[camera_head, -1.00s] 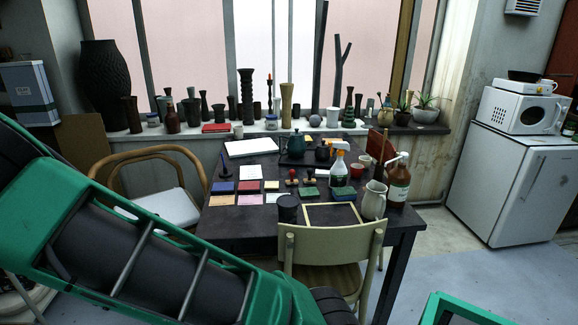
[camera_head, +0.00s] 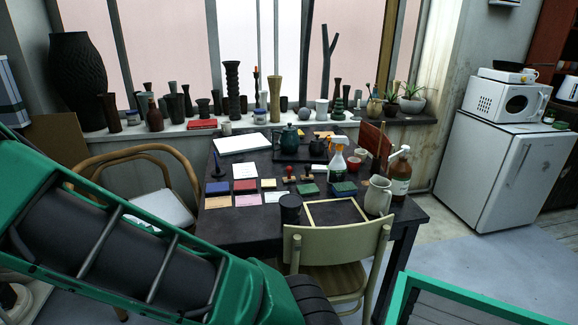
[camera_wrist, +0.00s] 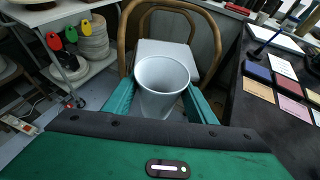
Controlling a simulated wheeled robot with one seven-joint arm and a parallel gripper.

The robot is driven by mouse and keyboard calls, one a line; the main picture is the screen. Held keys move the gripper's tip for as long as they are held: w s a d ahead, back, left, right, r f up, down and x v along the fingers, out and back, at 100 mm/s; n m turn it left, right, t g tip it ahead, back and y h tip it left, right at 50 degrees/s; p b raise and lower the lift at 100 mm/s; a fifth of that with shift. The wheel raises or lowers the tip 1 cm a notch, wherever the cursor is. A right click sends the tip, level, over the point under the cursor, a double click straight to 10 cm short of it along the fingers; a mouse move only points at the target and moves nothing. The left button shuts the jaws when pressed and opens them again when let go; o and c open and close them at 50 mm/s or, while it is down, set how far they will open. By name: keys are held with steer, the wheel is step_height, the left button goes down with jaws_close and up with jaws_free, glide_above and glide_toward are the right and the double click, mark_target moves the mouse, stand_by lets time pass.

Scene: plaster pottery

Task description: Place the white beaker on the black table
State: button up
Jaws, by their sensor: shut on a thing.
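The white beaker (camera_wrist: 162,82) is in my gripper (camera_wrist: 161,97) in the wrist view, upright with its open rim toward the camera. The green fingers are shut on its two sides. The black table (camera_head: 245,230) stands in the middle of the head view. Its left part also shows at the right of the wrist view (camera_wrist: 248,115), to the right of the held beaker and apart from it. In the head view my arm crosses the lower left, and the gripper and the held beaker are not visible there.
A cream chair (camera_head: 335,240) stands at the table's front edge. A wooden armchair (camera_wrist: 205,25) stands left of the table, beyond the beaker. A black cup (camera_head: 290,208), a wooden frame (camera_head: 335,212), a cream pitcher (camera_head: 378,196) and coloured tiles (camera_head: 245,186) crowd the tabletop. Its front left is bare.

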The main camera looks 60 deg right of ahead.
steer(key=s+d+r+m+g+h, duration=0.1)
steer(key=s+d+m+g+h, duration=0.1)
steer(key=d, duration=0.4)
steer(key=s+d+r+m+g+h, duration=0.1)
steer(key=s+d+r+m+h, duration=0.1)
steer(key=d, duration=0.4)
steer(key=shift+m+g+h, duration=0.4)
steer(key=shift+m, duration=0.1)
steer(key=s+d+r+m+g, duration=0.1)
steer(key=s+d, duration=0.1)
steer(key=s+d+r+m+g+h, duration=0.1)
steer(key=s+d+m, duration=0.1)
steer(key=d, duration=0.1)
steer(key=s+d+r+m+g+h, duration=0.1)
steer(key=s+d+g, duration=0.1)
steer(key=shift+s+d+r+m, duration=0.2)
steer(key=shift+s+d+m, duration=0.1)
steer(key=shift+d+m, duration=0.1)
steer(key=shift+d+f, duration=5.35)
steer(key=shift+d, duration=0.25)
steer(key=shift+f, duration=0.1)
steer(key=o, duration=1)
steer(key=shift+o, duration=0.2)
